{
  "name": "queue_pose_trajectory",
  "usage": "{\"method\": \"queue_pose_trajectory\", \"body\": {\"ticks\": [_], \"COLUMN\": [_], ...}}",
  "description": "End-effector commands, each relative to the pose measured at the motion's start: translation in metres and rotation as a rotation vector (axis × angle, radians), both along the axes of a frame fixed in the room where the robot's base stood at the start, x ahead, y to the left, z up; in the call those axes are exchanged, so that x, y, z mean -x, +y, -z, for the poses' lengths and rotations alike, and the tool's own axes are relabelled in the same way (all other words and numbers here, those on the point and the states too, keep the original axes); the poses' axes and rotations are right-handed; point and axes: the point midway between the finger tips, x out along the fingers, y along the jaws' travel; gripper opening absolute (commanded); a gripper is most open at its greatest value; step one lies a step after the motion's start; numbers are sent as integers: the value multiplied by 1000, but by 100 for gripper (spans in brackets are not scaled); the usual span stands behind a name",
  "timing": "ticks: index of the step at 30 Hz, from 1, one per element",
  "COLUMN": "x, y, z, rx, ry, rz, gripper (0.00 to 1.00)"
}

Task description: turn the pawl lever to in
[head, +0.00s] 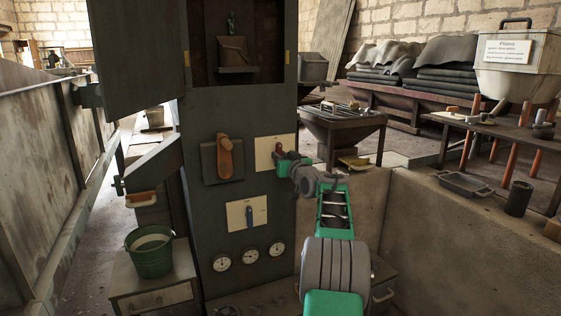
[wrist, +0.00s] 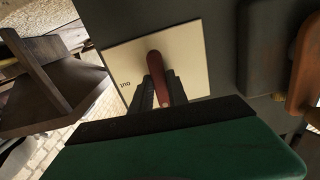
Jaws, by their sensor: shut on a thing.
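A red lever (head: 278,147) is mounted on a cream plate (head: 262,160) on the front of the dark cabinet. It also shows in the wrist view (wrist: 156,64), standing out from the plate (wrist: 191,60). My gripper (head: 284,158) is at this lever. In the wrist view, the two dark fingers of my gripper (wrist: 159,88) are shut on it, one on each side. Small lettering shows on the plate beside the fingers, but I cannot read it surely. My gripper hides part of the lever and plate in the head view.
An orange-brown lever (head: 224,156) on a dark box sits left of the plate. A green bucket (head: 150,252) stands at left. An open cabinet door (head: 133,55) hangs upper left.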

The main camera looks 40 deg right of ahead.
Motion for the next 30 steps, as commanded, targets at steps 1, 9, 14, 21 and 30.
{"method": "queue_pose_trajectory", "body": {"ticks": [1,9,14,21,30], "x": [0,0,0,0,0], "y": [0,0,0,0,0], "z": [3,2,2,2,1], "rx": [13,60,63,62,62], "ry": [6,21,22,21,19], "rz": [0,0,0,0,0], "gripper": [0,0,0,22,40]}}
